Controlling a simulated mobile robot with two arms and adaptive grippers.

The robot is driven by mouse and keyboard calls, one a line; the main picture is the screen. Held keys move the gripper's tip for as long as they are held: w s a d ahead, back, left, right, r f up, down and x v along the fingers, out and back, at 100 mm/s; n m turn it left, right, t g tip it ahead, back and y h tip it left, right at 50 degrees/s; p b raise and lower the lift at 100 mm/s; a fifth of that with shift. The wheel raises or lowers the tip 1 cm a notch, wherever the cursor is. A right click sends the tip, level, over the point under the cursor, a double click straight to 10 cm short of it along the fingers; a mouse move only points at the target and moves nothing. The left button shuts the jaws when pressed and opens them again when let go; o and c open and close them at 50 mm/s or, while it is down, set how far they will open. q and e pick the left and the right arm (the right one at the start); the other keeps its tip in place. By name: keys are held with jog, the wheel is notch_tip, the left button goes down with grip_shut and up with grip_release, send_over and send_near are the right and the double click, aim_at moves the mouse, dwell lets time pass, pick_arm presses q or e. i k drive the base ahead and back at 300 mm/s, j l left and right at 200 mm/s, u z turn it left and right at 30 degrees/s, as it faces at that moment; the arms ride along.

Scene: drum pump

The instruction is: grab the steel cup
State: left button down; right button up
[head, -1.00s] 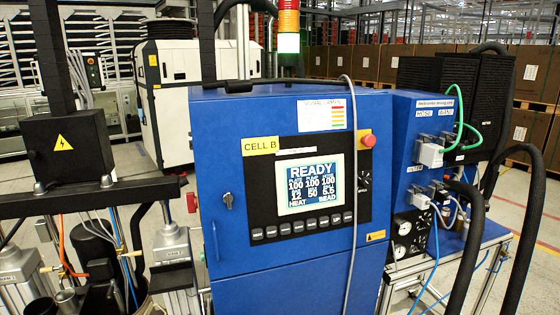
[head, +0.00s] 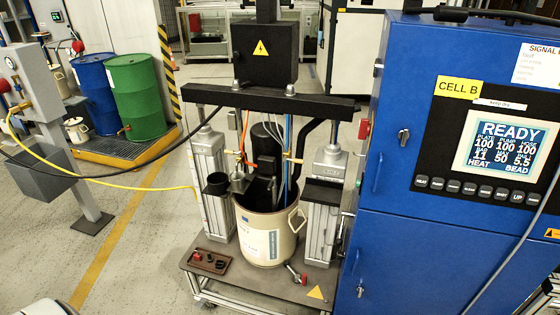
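A small grey metal cup (head: 240,183), which looks like the steel cup, shows at the middle left of the drum pump. It is in front of the dark pump body, above the left rim of the cream drum (head: 266,240). A black cup-shaped holder (head: 216,184) is just left of it. The cup is small in view, and I cannot tell exactly what it rests on. Neither of my grippers is in view.
The pump frame has a left column (head: 211,185) and a right column (head: 323,205) under a black crossbar (head: 270,101). A blue control cabinet (head: 430,250) stands close on the right. A yellow hose (head: 120,188) crosses the left side. The floor at front left is open.

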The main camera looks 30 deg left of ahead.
aim_at(238, 181)
jog(key=u, duration=1.3)
